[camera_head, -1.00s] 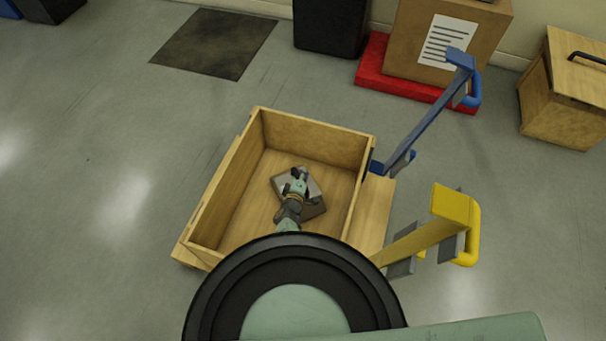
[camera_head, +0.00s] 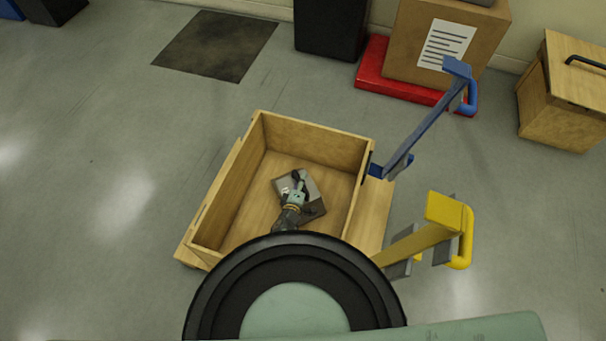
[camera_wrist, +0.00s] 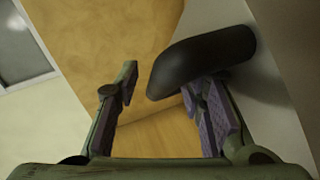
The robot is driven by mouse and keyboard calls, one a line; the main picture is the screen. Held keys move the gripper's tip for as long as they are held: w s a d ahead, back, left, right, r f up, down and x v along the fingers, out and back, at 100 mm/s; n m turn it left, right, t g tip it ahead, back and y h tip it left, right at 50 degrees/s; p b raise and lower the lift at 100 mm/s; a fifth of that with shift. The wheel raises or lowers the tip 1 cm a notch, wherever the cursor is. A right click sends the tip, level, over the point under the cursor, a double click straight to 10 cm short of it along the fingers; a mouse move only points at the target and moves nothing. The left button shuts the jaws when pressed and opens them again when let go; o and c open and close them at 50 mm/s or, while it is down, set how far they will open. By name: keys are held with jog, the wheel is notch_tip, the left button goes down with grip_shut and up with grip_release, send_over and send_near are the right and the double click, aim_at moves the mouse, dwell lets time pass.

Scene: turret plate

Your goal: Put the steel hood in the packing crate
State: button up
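The steel hood (camera_head: 314,196), a grey block with a black handle, is inside the wooden packing crate (camera_head: 232,190), towards the right of its floor. It looks as if it rests on the floor, but my gripper hides part of it. My gripper (camera_head: 297,190) is down in the crate over the hood. In the wrist view my gripper (camera_wrist: 165,92) has its fingers spread. The black handle (camera_wrist: 205,60) lies by the right finger, clear of the left one; I cannot tell if it touches the right finger. The hood's grey face (camera_wrist: 270,65) shows behind it.
The crate's walls surround my gripper. A blue-handled upright (camera_head: 425,120) and a yellow-handled one (camera_head: 428,237) stand at the crate's right. A cardboard box (camera_head: 440,40) on a red base (camera_head: 400,85) stands behind. Floor to the left is clear.

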jog(key=shift+p+v, duration=0.65)
jog(key=shift+v, duration=1.15)
jog(key=shift+r, duration=0.1)
